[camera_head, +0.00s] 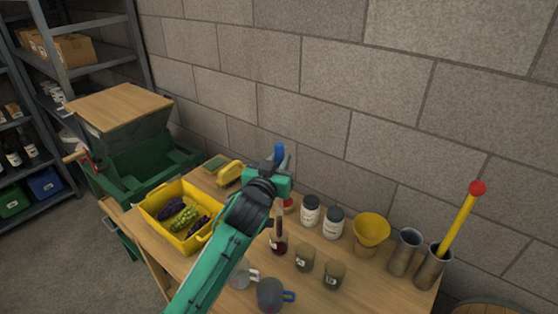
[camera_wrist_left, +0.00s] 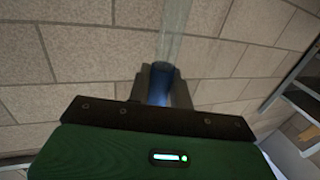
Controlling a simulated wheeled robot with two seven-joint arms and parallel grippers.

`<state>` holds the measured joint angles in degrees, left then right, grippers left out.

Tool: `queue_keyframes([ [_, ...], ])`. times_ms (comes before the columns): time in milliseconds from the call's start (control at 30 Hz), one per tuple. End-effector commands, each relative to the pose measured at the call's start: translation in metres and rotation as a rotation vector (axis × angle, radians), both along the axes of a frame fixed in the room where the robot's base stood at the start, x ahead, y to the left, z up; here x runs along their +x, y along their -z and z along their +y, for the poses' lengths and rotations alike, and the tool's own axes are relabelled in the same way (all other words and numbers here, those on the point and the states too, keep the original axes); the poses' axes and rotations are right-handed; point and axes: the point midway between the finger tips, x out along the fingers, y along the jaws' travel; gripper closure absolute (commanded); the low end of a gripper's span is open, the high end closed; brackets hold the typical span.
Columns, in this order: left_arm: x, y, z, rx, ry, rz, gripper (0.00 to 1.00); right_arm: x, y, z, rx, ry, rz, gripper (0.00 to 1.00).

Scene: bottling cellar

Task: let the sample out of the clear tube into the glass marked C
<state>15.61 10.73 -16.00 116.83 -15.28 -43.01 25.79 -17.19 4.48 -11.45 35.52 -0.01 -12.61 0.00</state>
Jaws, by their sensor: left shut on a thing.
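My left gripper (camera_head: 279,172) is shut on the blue end (camera_wrist_left: 158,88) of the clear tube (camera_wrist_left: 173,35). The blue end (camera_head: 279,152) sticks up above my fingers in the head view. A narrow dark red stretch shows below the gripper, above a glass with dark red liquid (camera_head: 278,244); I cannot tell whether it is the tube or the neck of that vessel. To its right stand two glasses with small pale labels, one nearer the middle (camera_head: 305,259) and one further right (camera_head: 335,273). Their letters are too small to read. My right gripper is not seen.
Two white jars (camera_head: 310,212), a yellow funnel (camera_head: 371,231) and metal cylinders (camera_head: 404,252) stand behind and right on the table. A yellow red-topped rod (camera_head: 459,222) leans in one cylinder. A yellow grape crate (camera_head: 163,239) sits left. Jugs (camera_head: 270,294) stand in front.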

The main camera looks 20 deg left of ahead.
Motion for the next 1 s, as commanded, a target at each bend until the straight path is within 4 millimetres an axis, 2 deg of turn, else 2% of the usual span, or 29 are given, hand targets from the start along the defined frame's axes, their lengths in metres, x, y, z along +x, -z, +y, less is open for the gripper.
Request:
queue_keyframes([
  [267,0.0,0.002,0.0,0.0,0.0,0.0,0.99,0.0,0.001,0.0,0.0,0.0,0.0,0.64],
  [1000,0.0,0.031,0.0,0.0,0.0,0.0,0.99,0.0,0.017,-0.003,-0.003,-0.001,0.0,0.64],
])
